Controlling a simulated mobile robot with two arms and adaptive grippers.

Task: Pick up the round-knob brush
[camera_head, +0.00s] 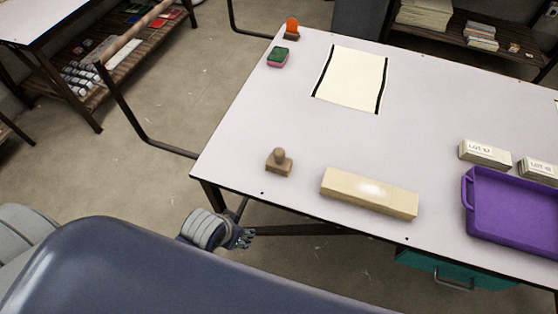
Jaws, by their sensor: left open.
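A small tan-brown brush with a round knob (279,161) stands upright near the front left part of the white table (240,120). My left gripper (245,239) is open and empty. It shows small and dark in front of the table's near edge, lower in the picture than the brush and to its left, clear of it. My right gripper is not in view.
A long pale block (369,193) lies right of the brush. A purple tray (468,204) and labelled boxes (485,154) are at the right. A black-edged sheet (352,80), green-topped pad (278,57) and orange-topped item (292,27) lie farther back.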

